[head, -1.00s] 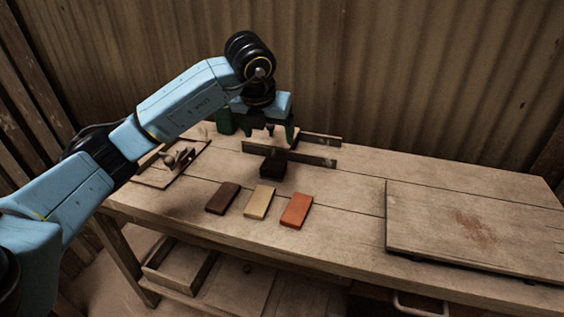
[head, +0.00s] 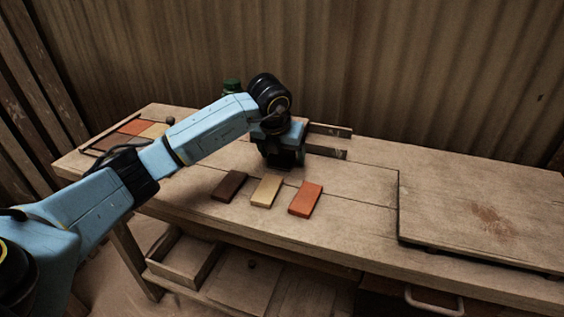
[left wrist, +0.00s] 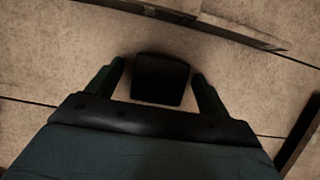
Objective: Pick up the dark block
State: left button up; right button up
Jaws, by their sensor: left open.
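The dark block (left wrist: 160,80) is a black, squarish block on the bench, seen from above in the left wrist view. My left gripper (left wrist: 158,72) is open, with one green finger on each side of the block and a narrow gap visible on both sides. In the head view my left gripper (head: 283,163) points down at the bench behind the tiles. There the block cannot be told apart from the dark gripper. My right gripper is not in view.
Brown (head: 229,186), tan (head: 267,191) and orange (head: 305,199) tiles lie in front of the gripper. Metal rails (head: 327,151) stand close behind it. A tray of tiles (head: 93,151) is at the left end. A raised board (head: 480,212) covers the right.

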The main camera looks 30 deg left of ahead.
aim_at(282, 153)
pick_arm(q)
jog(key=shift+w+f, duration=0.1)
jog(key=shift+f, duration=0.05)
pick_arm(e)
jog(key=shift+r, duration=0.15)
pick_arm(q)
jog(key=c, duration=1.1)
